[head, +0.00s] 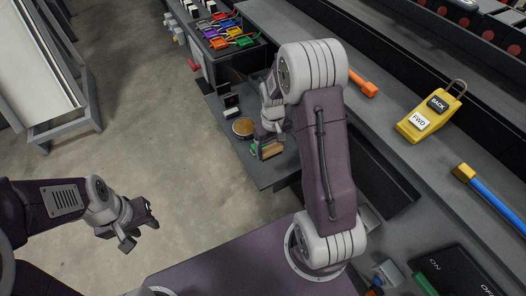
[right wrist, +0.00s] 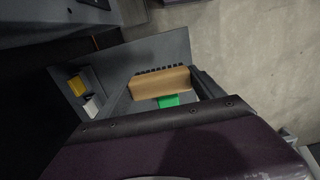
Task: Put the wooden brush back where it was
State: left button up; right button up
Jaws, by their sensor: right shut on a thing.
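The wooden brush (head: 271,150) is at my right gripper (head: 262,147), over the low grey shelf in the head view. In the right wrist view the brush (right wrist: 162,83) shows as a tan block with a row of dark bristles, between the fingers of my right gripper, which is shut on it. A green piece (right wrist: 168,101) shows against the brush's near side. Whether the brush touches the shelf I cannot tell. My left gripper (head: 138,226) is open and empty, over the floor at the lower left.
The grey shelf (head: 280,175) also carries a round tan-topped item (head: 243,127) and small black and white blocks. A rack of coloured pieces (head: 225,35) stands behind. A yellow FWD/BACK controller (head: 428,118) and orange-ended bar (head: 362,88) lie on the right bench.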

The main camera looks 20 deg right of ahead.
aim_at(271, 156)
jog(key=shift+w+d+f, duration=0.1)
jog(key=shift+w+d, duration=0.1)
jog(key=shift+w, duration=0.05)
jog(key=f, duration=0.5)
jog(key=shift+s+a+f, duration=0.15)
jog(key=shift+s, duration=0.05)
jog(key=shift+w+f, duration=0.15)
jog(key=shift+f, duration=0.05)
jog(key=f, duration=0.3)
jog(key=shift+s+f, duration=0.2)
jog(key=shift+w+f, duration=0.15)
jog(key=shift+f, duration=0.2)
jog(key=shift+f, duration=0.2)
jog(key=o, duration=1.3)
jog(key=shift+r, duration=0.1)
